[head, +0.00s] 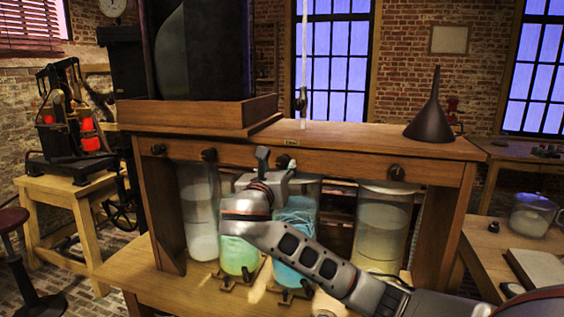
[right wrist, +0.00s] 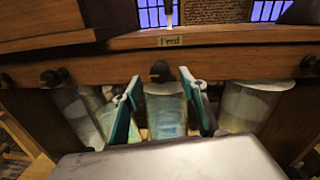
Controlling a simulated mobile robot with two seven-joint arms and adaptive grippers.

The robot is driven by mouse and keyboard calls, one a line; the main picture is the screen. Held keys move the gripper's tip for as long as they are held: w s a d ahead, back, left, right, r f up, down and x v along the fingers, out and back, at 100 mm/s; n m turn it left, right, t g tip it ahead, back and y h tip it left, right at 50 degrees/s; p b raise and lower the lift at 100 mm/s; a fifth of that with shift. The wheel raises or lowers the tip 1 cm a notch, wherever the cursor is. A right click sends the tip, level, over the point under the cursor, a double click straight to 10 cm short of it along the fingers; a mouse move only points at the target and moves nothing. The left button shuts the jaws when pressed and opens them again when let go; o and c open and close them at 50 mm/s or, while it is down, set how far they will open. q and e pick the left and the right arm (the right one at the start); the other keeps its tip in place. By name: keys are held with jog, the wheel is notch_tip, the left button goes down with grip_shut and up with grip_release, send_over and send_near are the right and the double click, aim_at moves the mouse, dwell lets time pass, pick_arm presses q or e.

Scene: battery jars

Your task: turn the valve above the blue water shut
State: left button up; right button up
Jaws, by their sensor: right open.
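The blue water stands in a glass jar (head: 294,235) under the wooden beam; the jar also shows in the right wrist view (right wrist: 167,118). Its valve (right wrist: 160,71) is a dark round knob on the beam's front in the right wrist view, straight above that jar. In the head view my right gripper covers that spot. My right gripper (head: 276,160) is open and empty in front of the beam. In the right wrist view its fingers (right wrist: 160,77) stand apart on either side of the knob, which appears between and beyond the tips. Contact cannot be told. My left gripper is not in view.
Green (head: 238,254), pale (head: 203,240) and yellowish (head: 380,235) jars stand beside the blue one. Other knobs (head: 208,154), (head: 396,173) sit on the same beam. A dark funnel (head: 430,118) stands on the shelf top. A side table (head: 485,245) is at right.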

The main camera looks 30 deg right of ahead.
aim_at(281, 163)
jog(key=x, duration=0.5)
jog(key=shift+p, duration=0.35)
jog(key=c, duration=1.1)
